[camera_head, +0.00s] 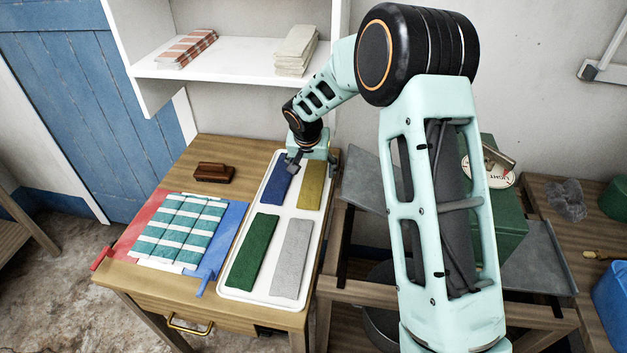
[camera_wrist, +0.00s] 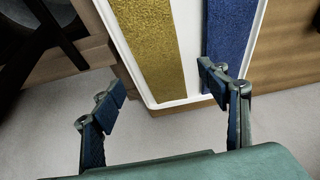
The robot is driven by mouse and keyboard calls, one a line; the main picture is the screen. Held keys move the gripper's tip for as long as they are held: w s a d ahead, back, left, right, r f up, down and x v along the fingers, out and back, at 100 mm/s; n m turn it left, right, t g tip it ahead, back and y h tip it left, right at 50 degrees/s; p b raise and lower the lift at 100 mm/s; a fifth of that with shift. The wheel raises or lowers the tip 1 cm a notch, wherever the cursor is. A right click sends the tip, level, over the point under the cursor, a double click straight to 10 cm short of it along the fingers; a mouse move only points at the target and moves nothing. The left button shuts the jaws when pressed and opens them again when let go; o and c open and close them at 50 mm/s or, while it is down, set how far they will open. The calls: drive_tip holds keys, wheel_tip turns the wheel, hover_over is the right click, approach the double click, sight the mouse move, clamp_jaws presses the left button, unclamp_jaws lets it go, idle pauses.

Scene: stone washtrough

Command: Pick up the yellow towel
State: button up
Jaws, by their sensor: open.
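The yellow towel (camera_head: 313,186) lies flat, folded into a strip, at the back right of a white tray (camera_head: 228,277) on the wooden table. In the wrist view the yellow towel (camera_wrist: 149,45) runs up from the tray's near edge, left of the blue towel (camera_wrist: 229,40). My gripper (camera_head: 298,164) is above the back end of the tray, open and empty. In the wrist view its two fingers (camera_wrist: 166,97) are wide apart; the yellow towel's end lies beyond the gap between them. The right fingertip overlaps the blue towel in that view. The exact height above the towels is hard to tell.
The tray also holds a blue towel (camera_head: 275,180), a green towel (camera_head: 253,248) and a grey towel (camera_head: 292,257). A brown brush (camera_head: 214,172) and striped towels (camera_head: 180,230) lie to the left. A white shelf (camera_head: 235,64) hangs over the table's back. A green box (camera_head: 502,226) stands right.

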sight(314, 179)
drive_tip(key=x, duration=0.5)
drive_tip(key=shift+c, duration=0.3)
